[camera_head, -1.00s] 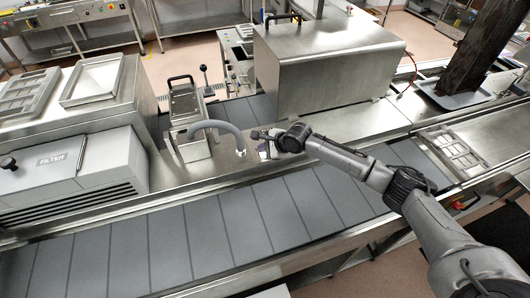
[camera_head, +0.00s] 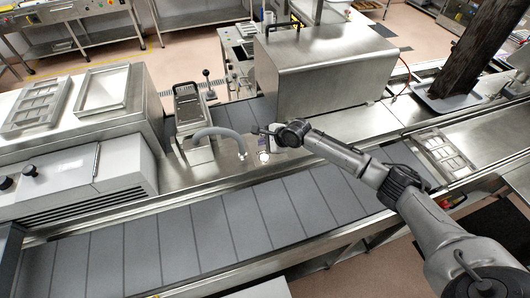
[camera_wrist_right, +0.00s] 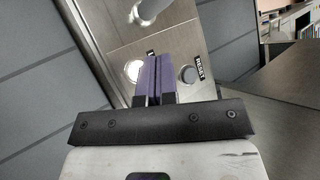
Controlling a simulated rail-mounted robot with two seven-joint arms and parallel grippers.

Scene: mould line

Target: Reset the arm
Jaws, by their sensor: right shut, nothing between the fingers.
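My right gripper (camera_head: 262,141) is over the metal panel beside the conveyor, right of a bent grey tube-like arm (camera_head: 213,132). In the right wrist view its purple fingers (camera_wrist_right: 158,75) are shut together with nothing between them. Just right of the fingertips is a round grey button (camera_wrist_right: 188,74) with a label that seems to read RESET. Left of them is a bright, lit round button (camera_wrist_right: 132,70), partly hidden by the fingers; it also shows below the gripper in the head view (camera_head: 264,156). I cannot tell whether the fingertips touch the panel. My left gripper is not in view.
The grey segmented conveyor (camera_head: 180,245) runs across the front. A large steel hood (camera_head: 330,65) stands behind the gripper. A steel cabinet (camera_head: 75,185) is at left with trays on top. A mould (camera_head: 445,150) lies on the line at right.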

